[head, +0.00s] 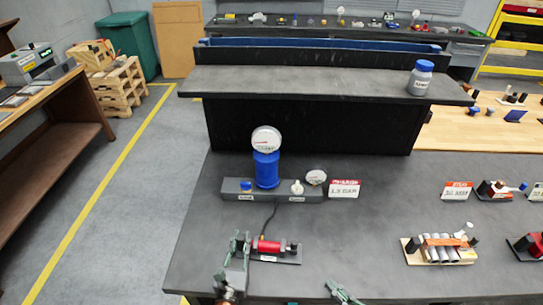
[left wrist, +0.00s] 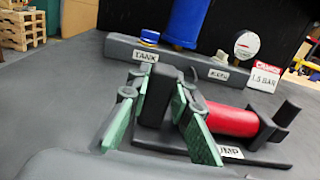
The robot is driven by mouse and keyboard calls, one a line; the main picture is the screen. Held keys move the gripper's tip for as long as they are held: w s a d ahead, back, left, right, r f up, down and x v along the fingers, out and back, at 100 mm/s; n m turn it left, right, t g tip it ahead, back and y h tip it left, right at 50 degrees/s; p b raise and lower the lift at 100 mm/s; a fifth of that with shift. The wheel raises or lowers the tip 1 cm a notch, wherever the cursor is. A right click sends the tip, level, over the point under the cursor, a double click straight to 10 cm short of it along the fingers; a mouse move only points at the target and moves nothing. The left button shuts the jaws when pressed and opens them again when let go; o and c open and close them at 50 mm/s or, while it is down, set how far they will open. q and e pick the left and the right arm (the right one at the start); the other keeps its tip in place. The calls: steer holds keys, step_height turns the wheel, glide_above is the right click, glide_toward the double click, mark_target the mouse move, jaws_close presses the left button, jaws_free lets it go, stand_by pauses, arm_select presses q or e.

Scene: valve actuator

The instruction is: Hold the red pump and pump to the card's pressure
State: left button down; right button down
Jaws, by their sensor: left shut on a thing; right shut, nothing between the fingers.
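The red pump (head: 269,246) lies on a dark base plate on the grey table. In the left wrist view its red cylinder (left wrist: 228,120) sits right of a black block (left wrist: 160,98), above a PUMP label. My left gripper (head: 240,245) is shut on that black block, with a green finger on each side. The card (head: 344,189) has a red top and reads 1.5 BAR. A round gauge (head: 266,140) tops the blue tank (head: 266,170); its reading is too small to tell. A second round dial (head: 316,177) sits lower right. My right gripper (head: 343,292) is shut and empty at the front edge.
A dark manifold bar (head: 273,197) with a blue knob (head: 246,187) and a white knob (head: 297,188) stands behind the pump. A dark hose joins them. A board with grey cylinders (head: 438,250) lies right. The table between is clear.

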arm_select(q)
steer(key=shift+f, duration=0.15)
stand_by(0.3)
steer(key=c, duration=1.7)
jaws_free()
